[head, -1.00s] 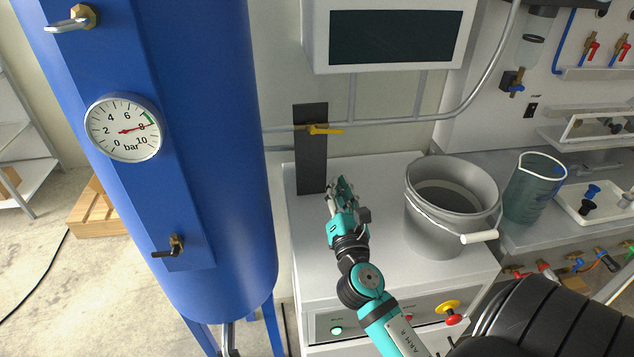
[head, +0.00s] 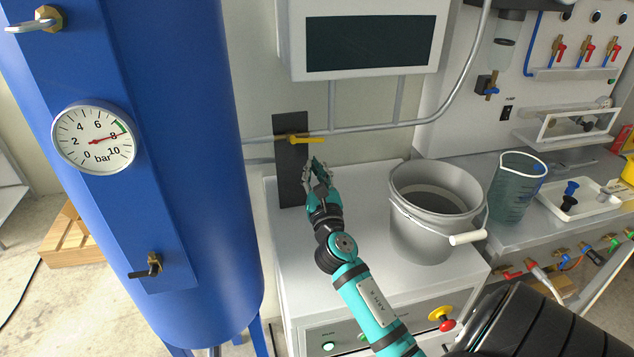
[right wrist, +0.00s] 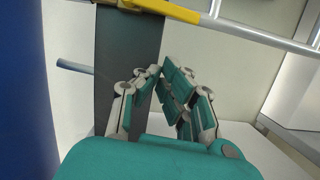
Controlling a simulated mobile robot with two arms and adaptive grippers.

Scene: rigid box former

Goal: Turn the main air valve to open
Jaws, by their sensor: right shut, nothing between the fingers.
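The main air valve has a yellow lever (head: 308,139) on the thin grey pipe, in front of a dark upright plate (head: 290,185). The lever points right, roughly along the pipe. In the right wrist view the yellow lever (right wrist: 182,10) crosses the top, beyond the fingertips. My right gripper (head: 316,168) is just below the lever, pointing up at it, shut and empty. In the right wrist view its fingertips (right wrist: 160,72) come together in front of the dark plate, apart from the lever. My left gripper is not in view.
A blue tank (head: 205,210) with a pressure gauge (head: 94,137) reading about 8 bar stands at left. A grey bucket (head: 425,235) stands right of my arm on the white cabinet (head: 290,265), near a jug (head: 512,195). A dark-screened panel (head: 370,42) hangs above.

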